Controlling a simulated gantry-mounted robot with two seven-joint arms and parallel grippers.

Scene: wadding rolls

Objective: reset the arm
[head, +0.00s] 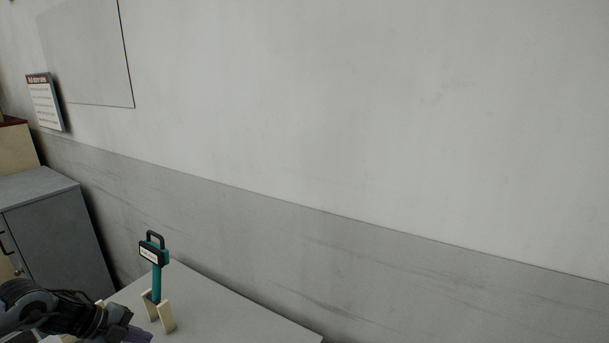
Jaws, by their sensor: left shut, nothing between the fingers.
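My left arm comes in at the bottom left corner, dark grey with black cables. My left gripper (132,335) is at its end, partly cut off by the bottom edge of the head view. It is shut and seems to hold nothing. It is low over the near left part of a grey table (225,312). My right gripper is out of view.
A teal post with a small sign and black handle (154,250) stands on the table between cream upright pieces (166,318), just beyond my left gripper. A grey cabinet (55,235) stands at left. A notice (45,103) hangs on the wall. The table's right part is clear.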

